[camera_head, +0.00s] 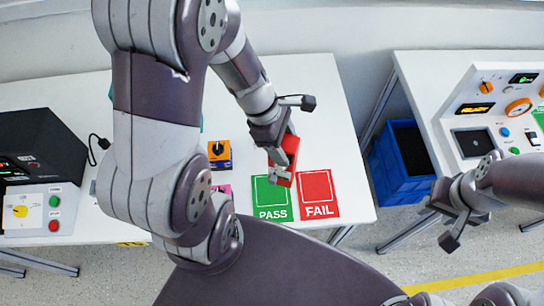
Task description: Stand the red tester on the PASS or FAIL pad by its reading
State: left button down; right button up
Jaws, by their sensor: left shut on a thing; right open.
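The red tester (289,150) is in my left gripper (283,160), which is shut on it. The tester is upright or slightly tilted, over the upper edges of the pads. Its lower end is close to the table, but I cannot tell whether it touches. The green PASS pad (270,200) lies on the white table, with the red FAIL pad (319,193) directly to its right. The tester's reading cannot be made out. My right gripper (446,223) is open and empty at the right, away from the table with the pads.
An orange box with a black knob (220,155) stands left of the pads, and a pink item (222,189) is partly hidden by my arm. A black device (40,145) and a button panel (42,210) are at the left. A blue bin (400,165) and a control panel (505,115) are at the right.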

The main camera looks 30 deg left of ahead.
pick_arm(q)
notch_tip(320, 180, down, 6)
jog(key=s+a+b, duration=0.1)
jog(key=a, duration=0.1)
jog(key=shift+a+r, duration=0.15)
jog(key=shift+r, duration=0.05)
jog(key=shift+s, duration=0.1)
jog(key=shift+f+b, duration=0.15)
jog(key=shift+b, duration=0.15)
jog(key=shift+c, duration=1.1)
grip_release()
